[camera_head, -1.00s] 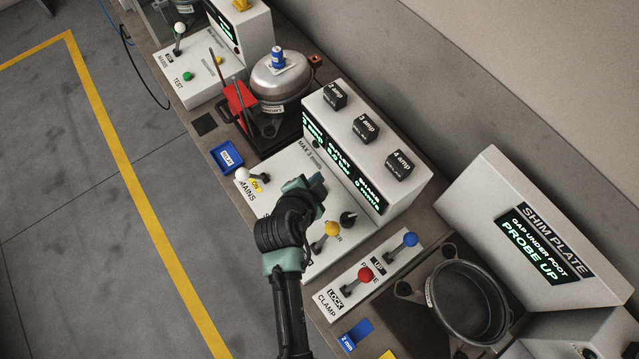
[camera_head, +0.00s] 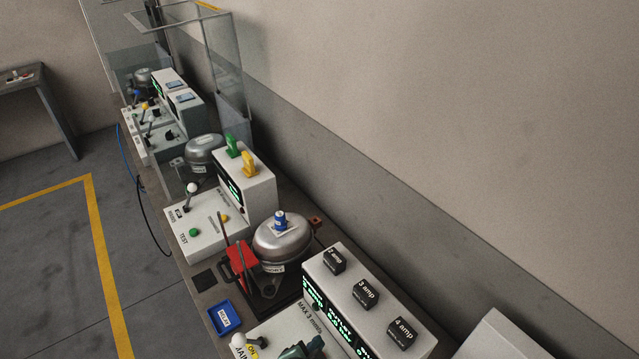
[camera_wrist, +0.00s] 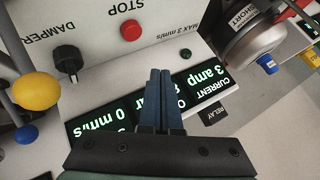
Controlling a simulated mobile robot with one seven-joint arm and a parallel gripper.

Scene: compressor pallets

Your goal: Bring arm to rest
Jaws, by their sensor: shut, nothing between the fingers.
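My gripper (camera_wrist: 164,100) is in the middle of the wrist view, its two blue fingers together and nothing between them. It is above the white control box, over the green-lit display (camera_wrist: 150,112) that reads current 3 amp and 0 mm/s. In the head view, only a part of my gripper (camera_head: 312,347) shows at the bottom edge, in front of the box with the 2, 3 and 4 amp blocks (camera_head: 366,294). The rest of my arm is out of the head view.
In the wrist view, a yellow knob (camera_wrist: 37,91), a black damper knob (camera_wrist: 68,60) and a red stop button (camera_wrist: 131,30) stand close by. A silver compressor (camera_head: 283,243) with a blue cap and a blue tray (camera_head: 223,317) are further along the bench. Clear floor lies left.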

